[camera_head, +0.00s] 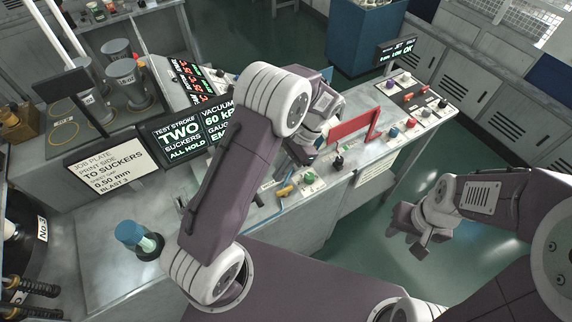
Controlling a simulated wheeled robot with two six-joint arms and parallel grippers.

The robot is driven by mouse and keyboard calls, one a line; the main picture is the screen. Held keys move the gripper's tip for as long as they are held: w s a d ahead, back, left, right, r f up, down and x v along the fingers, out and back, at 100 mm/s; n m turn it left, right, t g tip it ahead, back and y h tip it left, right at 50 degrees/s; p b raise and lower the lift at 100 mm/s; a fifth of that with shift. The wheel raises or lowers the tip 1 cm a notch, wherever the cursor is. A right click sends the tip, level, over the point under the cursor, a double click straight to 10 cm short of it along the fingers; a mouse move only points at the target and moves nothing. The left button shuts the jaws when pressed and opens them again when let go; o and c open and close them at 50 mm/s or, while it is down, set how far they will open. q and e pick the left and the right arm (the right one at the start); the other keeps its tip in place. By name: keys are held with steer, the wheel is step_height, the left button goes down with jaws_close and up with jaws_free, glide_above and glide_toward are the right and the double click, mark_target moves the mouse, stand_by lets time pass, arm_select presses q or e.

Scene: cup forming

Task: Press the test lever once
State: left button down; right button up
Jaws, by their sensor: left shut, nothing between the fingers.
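My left gripper (300,153) is shut and empty. It points down over the control bench, partly hidden by my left forearm and wrist. Small controls sit on the bench just below and beside it: a yellow lever (285,190), a green button (309,178) on a pale box, and a black-knobbed control (338,161). I cannot tell which of them is the test lever, and I see no clear contact with any of them. My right gripper (410,229) hangs over the floor to the right, clear of the bench; its finger gap is unclear.
A screen (181,138) reads "TEST STROKE TWO SUCKERS". A job plate sign (112,158) stands left. A red bracket (350,129) rises right of my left gripper. A button panel (411,98) is at the back right. A blue-capped cylinder (130,233) stands front left.

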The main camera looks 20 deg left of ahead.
arm_select(q)
steer(key=v, duration=0.3)
steer(key=shift+r, duration=0.1)
steer(key=shift+s+a, duration=0.15)
steer(key=shift+a, duration=0.05)
steer(key=shift+d, duration=0.1)
stand_by(0.5)
